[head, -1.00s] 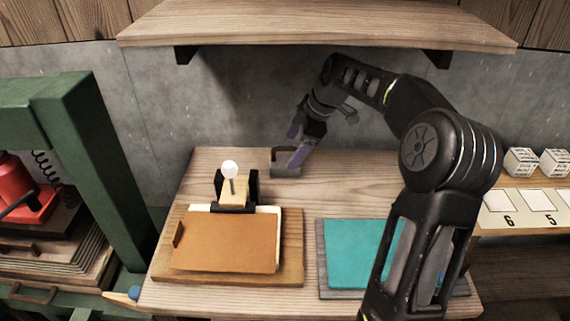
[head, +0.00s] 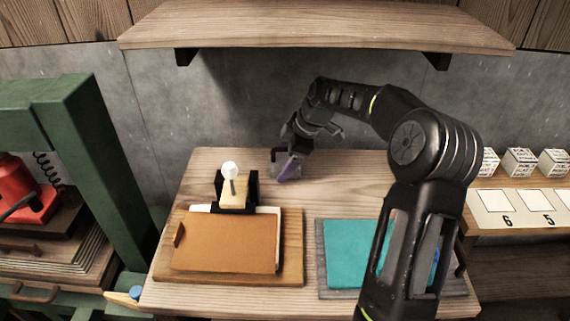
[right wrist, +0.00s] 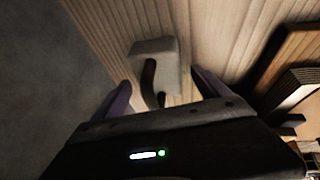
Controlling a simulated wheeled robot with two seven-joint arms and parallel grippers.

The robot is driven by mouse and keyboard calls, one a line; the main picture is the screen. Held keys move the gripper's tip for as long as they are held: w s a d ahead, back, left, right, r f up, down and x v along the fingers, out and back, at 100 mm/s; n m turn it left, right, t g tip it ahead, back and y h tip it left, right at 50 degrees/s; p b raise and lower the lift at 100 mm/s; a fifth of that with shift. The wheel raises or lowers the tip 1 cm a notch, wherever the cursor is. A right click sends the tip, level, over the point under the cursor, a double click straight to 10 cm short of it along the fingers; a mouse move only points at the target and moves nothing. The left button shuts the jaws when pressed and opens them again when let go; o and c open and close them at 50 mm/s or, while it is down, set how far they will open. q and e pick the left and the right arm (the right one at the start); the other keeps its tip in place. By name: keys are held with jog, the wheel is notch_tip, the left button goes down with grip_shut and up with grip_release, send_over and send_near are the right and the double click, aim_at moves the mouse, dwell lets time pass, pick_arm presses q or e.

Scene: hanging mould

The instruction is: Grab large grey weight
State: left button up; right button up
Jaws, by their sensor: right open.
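The large grey weight is a grey block with a dark handle. In the right wrist view the weight (right wrist: 158,50) lies ahead of my right gripper (right wrist: 160,92), with its handle between the two purple fingers. The fingers are apart and I see no grip on the handle. In the head view my right gripper (head: 288,165) is over the back of the table and hides most of the weight (head: 276,156). My left gripper is not in view.
A brown board (head: 225,243) on a wooden base stands front left, with a white-knobbed device (head: 232,188) behind it. A teal mat (head: 350,253) lies front right. A shelf (head: 310,28) overhangs the back. A green frame (head: 100,150) stands left. Dice-like blocks (head: 518,161) are right.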

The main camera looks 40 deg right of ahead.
dwell(0.4)
jog(key=shift+r, duration=0.1)
grip_shut()
dwell(0.8)
